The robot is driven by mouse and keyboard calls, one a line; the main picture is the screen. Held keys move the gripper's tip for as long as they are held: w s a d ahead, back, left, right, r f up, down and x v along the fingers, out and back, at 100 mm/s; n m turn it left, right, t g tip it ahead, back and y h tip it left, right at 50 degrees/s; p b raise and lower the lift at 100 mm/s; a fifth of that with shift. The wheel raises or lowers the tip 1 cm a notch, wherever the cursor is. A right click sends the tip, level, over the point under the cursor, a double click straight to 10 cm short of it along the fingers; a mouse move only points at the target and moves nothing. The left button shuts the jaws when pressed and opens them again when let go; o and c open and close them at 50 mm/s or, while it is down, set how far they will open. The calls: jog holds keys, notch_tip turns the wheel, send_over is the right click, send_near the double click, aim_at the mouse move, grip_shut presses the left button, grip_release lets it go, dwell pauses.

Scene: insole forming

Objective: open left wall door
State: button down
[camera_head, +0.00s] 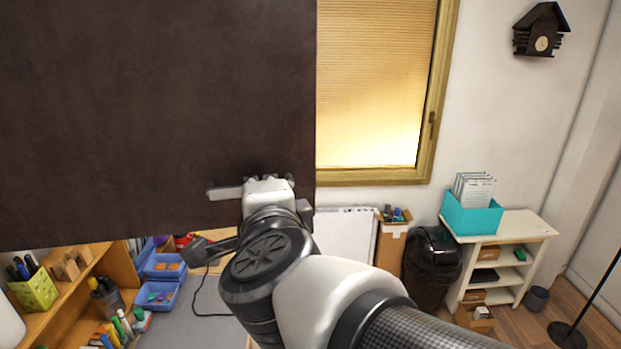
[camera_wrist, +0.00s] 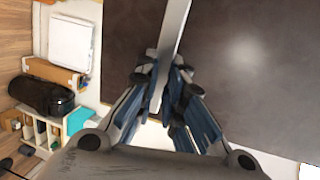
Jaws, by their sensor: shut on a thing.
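The left wall door (camera_head: 150,100) is a large dark brown panel filling the upper left of the head view. It also shows as a dark surface with a light glare in the wrist view (camera_wrist: 250,90). Its pale metal bar handle (camera_head: 226,192) is near the panel's lower right corner; in the wrist view the bar (camera_wrist: 175,40) runs down between the fingers. My gripper (camera_wrist: 165,88) is shut on this handle, with a blue-lined finger on each side. In the head view my gripper (camera_head: 268,186) is in front of the panel and partly hides the handle.
Below the panel are a wooden shelf (camera_head: 95,262) with pens and blue bins (camera_head: 160,268). To the right are a window (camera_head: 375,85), a black trash bin (camera_head: 430,265) and a white shelf unit (camera_head: 515,226) with a teal file box (camera_head: 470,215).

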jog(key=c, duration=1.7)
grip_release()
jog(key=v, duration=1.2)
